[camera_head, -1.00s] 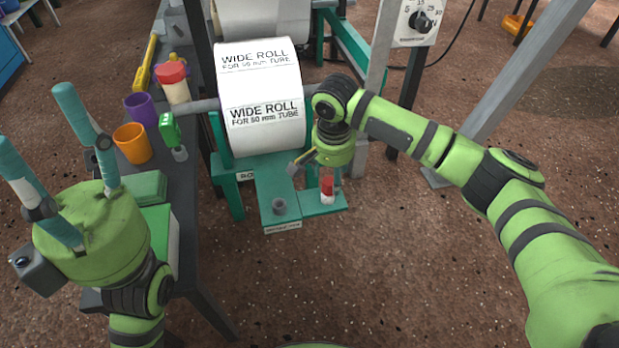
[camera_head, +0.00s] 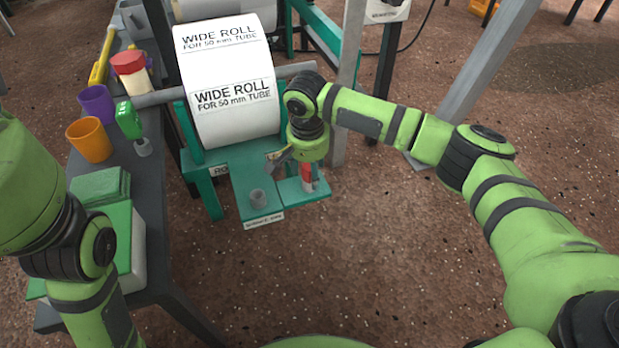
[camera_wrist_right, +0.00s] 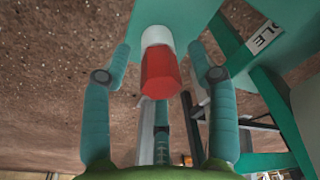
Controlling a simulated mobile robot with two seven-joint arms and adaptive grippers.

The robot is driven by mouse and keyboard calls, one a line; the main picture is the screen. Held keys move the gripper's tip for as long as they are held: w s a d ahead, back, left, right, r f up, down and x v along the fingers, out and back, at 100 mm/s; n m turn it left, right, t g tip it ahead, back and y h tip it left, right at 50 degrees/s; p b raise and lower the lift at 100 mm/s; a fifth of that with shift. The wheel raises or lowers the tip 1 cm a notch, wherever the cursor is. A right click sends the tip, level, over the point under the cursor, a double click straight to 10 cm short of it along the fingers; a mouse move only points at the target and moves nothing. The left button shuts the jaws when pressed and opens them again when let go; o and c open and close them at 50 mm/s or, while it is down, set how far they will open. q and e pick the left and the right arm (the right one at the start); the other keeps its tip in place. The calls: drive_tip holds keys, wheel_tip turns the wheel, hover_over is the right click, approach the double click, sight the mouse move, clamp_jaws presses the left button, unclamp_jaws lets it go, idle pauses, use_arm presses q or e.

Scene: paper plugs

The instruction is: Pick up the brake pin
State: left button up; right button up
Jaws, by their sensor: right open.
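The brake pin appears to be the small red and white piece (camera_head: 307,174) upright on the teal stand's (camera_head: 290,190) front right part. In the right wrist view its red end (camera_wrist_right: 160,75) is nearer me and its white end touches the teal plate. My right gripper (camera_wrist_right: 160,50) is open, one finger on each side of the pin, with visible gaps. In the head view this gripper is just above and around the pin, partly hiding it. My left gripper's green body is at the left edge; its fingers are out of frame.
A large white paper roll (camera_head: 235,110) on a grey bar (camera_head: 160,97) stands behind. A dark bench (camera_head: 155,215) at left holds an orange cup (camera_head: 88,140), a purple cup (camera_head: 97,103) and a green-handled tool (camera_head: 128,120).

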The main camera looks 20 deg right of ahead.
clamp_jaws()
drive_tip(key=shift+r, duration=0.1)
idle(0.3)
